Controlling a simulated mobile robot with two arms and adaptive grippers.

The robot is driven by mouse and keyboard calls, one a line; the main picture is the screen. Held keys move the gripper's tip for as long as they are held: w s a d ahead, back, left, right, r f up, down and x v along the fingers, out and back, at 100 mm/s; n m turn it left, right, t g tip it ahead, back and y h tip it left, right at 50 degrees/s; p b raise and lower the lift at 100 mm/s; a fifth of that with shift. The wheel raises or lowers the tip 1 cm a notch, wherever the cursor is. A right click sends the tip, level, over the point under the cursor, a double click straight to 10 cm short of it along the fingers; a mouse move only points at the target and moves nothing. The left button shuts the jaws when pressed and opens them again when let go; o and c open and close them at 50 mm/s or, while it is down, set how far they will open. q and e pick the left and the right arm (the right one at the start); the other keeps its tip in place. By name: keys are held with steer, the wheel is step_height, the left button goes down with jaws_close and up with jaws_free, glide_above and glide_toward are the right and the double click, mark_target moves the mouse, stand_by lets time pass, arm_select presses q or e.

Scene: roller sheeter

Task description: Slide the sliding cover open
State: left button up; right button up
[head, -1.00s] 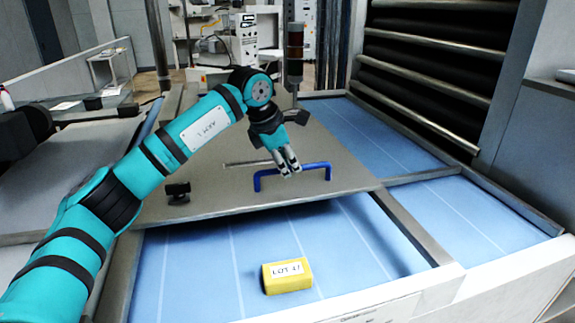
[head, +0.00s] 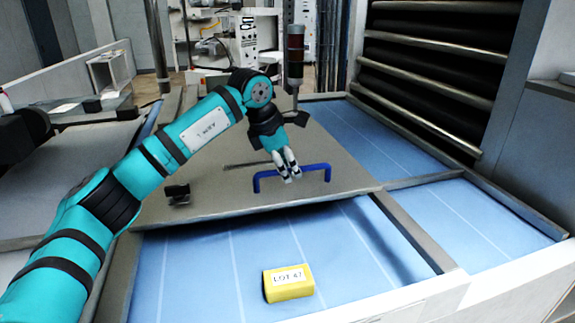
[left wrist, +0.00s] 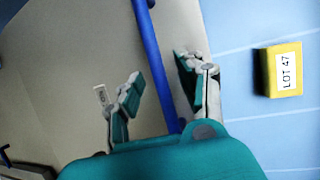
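The sliding cover (head: 235,190) is a flat grey plate over the blue bed, with its front edge across the middle of the head view. A blue bar handle (head: 315,167) stands near that edge. My left gripper (head: 287,177) is over the handle, pointing down. In the left wrist view its two fingers (left wrist: 163,82) are apart, and the blue handle (left wrist: 150,50) runs between them, closer to the right finger. I cannot tell whether a finger touches it. My right gripper is not in view.
A yellow block (head: 288,284) labelled LOT 47 lies on the exposed blue bed (head: 200,275) in front of the cover. A small black fitting (head: 178,193) sits on the cover at left. Dark rollers (head: 430,70) stand at the back right.

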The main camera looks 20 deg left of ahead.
arm_select(q)
steer(key=v, duration=1.2)
steer(key=shift+f, duration=0.1)
